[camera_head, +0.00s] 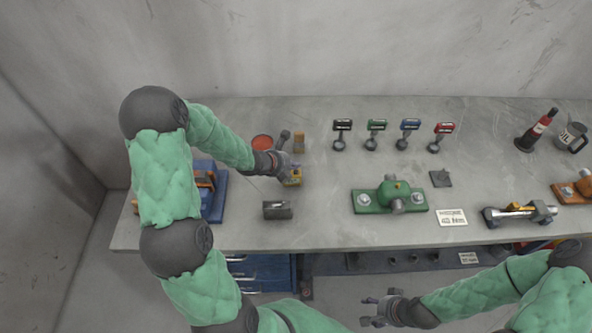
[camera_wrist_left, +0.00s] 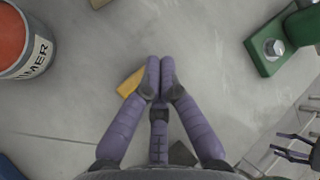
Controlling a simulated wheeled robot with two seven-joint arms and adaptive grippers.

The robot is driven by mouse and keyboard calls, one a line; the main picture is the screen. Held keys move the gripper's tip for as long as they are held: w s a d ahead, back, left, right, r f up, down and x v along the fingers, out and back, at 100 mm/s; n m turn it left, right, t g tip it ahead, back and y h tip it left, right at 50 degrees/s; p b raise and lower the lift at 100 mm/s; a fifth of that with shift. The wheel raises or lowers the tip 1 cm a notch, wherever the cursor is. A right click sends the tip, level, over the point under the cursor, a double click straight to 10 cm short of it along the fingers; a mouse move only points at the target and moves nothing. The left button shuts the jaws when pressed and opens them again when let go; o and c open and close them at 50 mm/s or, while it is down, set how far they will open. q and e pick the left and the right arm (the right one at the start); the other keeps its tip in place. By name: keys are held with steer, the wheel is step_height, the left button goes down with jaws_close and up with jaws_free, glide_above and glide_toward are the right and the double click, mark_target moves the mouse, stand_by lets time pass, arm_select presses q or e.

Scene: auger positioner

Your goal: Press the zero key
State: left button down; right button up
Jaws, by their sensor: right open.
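No key marked zero can be made out in either view. A small dark grey box (camera_head: 277,210) stands near the front of the bench; a dark corner, likely its own (camera_wrist_left: 182,153), shows between my left fingers in the wrist view. My left gripper (camera_head: 292,176) is over the bench behind and slightly right of this box. In the left wrist view its two long fingertips (camera_wrist_left: 160,64) are together with nothing visible between them. A yellow block (camera_wrist_left: 130,82) lies just left of them, partly hidden. My right gripper (camera_head: 372,312) is open and empty in front of the bench.
A red primer can (camera_wrist_left: 25,40) and a tan block (camera_head: 299,142) are behind my left gripper. A green fixture (camera_head: 390,197) stands to the right. Several coloured-head gauges (camera_head: 342,135) line the back. A blue fixture (camera_head: 219,190) is at left. Bare bench surrounds the dark box.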

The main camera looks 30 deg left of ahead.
mark_target(294, 173)
arm_select(q)
step_height(294, 173, up, 6)
steer(key=p, duration=0.4)
steer(key=shift+p, duration=0.3)
steer(key=shift+a, duration=0.1)
